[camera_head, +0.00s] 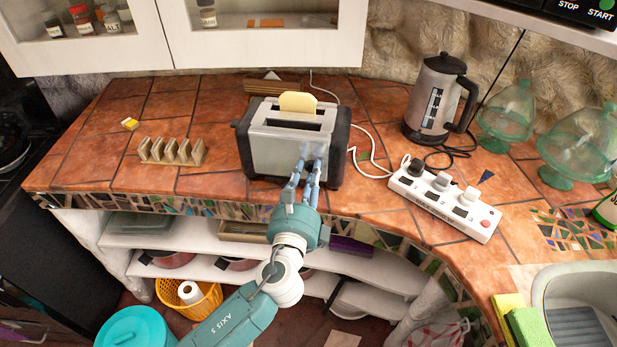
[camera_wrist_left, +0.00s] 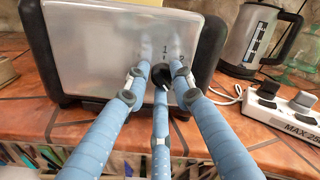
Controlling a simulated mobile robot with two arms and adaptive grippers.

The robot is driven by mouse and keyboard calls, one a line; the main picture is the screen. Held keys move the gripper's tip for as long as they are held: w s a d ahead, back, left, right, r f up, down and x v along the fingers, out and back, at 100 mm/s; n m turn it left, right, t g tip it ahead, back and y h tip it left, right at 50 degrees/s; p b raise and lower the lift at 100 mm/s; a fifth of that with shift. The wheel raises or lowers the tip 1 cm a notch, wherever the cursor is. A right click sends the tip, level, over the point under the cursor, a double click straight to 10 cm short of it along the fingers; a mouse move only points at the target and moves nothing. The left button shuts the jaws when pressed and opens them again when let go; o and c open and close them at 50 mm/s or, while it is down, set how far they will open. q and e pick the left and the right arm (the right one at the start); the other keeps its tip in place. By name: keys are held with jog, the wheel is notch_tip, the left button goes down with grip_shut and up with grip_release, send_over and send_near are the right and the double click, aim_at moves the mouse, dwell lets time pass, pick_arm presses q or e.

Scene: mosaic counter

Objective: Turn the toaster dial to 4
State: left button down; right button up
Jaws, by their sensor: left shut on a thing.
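The toaster (camera_head: 268,143) is silver with black ends and stands on the tiled counter, with a slice of bread (camera_head: 298,102) sticking out of one slot. Its silver front also fills the middle of the left wrist view (camera_wrist_left: 110,50). The black dial (camera_wrist_left: 161,75) is on that front, with the digit 1 visible above it; its exact setting cannot be read. My left gripper (camera_head: 308,165) is at the right part of the toaster front. In the left wrist view its blue fingers (camera_wrist_left: 160,80) are closed around the dial. My right gripper is in neither view.
A toast rack (camera_head: 171,152) is to the left. Green glass stands (camera_head: 580,145) and the sink (camera_head: 575,290) are far right. The counter's front edge lies under my left arm.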

pick_arm(q)
jog(key=shift+w+a+r+n, duration=0.15)
jog(key=shift+r+n, duration=0.15)
jog(key=shift+n, duration=0.3)
jog(key=c, duration=1.5)
grip_release()
jog(key=shift+f, duration=0.1)
jog(key=shift+s+f, duration=0.1)
jog(key=shift+s, duration=0.1)
jog(key=s, duration=0.4)
jog(key=s+a, duration=0.1)
jog(key=s, duration=0.3)
jog(key=s+a, duration=0.1)
jog(key=s, duration=0.2)
jog(key=shift+s+a, duration=0.1)
jog(key=shift+s, duration=0.3)
